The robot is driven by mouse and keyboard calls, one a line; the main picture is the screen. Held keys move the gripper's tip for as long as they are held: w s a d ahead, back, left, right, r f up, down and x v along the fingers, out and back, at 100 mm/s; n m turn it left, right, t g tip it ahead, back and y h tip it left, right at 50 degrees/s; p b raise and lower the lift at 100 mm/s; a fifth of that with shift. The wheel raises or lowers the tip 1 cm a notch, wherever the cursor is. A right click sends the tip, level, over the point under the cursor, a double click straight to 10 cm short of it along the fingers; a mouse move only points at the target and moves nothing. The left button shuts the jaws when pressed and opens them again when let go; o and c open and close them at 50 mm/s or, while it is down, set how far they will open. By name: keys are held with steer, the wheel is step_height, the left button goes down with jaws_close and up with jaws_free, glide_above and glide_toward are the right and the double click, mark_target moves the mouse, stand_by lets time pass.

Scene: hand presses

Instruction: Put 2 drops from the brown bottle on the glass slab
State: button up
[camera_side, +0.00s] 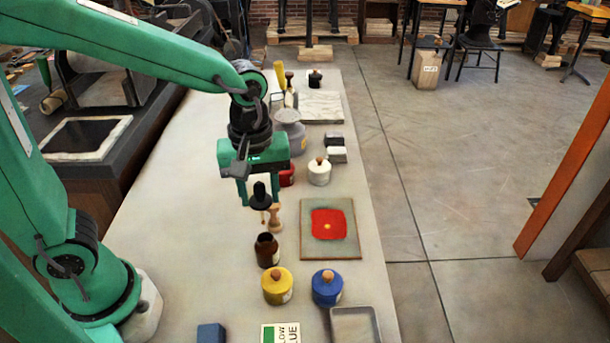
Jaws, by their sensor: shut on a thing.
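My gripper (259,200) is shut on a dropper with a black rubber bulb (260,190) and holds it above the table. The dropper's thin lower part hangs down and is hard to make out. The brown bottle (267,252) stands upright and open on the table, just below and a little right of the dropper in the picture. The glass slab (309,249) lies flat to the right, apart from my gripper. It bears a red ink patch (318,217) with a small yellow-orange spot (327,226) near its middle.
A wooden turned tool (275,217) stands close behind the bottle. A yellow jar (277,287), a blue jar (327,288) and a grey tray (356,326) are in front. A white jar (319,172) and a red jar (287,175) are behind. A label card (281,333) lies at the front.

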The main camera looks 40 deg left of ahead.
steer(key=shift+w, duration=0.15)
steer(key=shift+w+d, duration=0.15)
steer(key=shift+w, duration=0.5)
steer(key=w+d+f, duration=0.2)
steer(key=w+f, duration=0.1)
steer(key=w, duration=1.1)
steer(key=shift+w, duration=0.3)
steer(key=shift+f, duration=0.15)
steer(key=shift+f, duration=2.9)
steer(key=shift+f, duration=0.5)
steer(key=shift+r, duration=0.2)
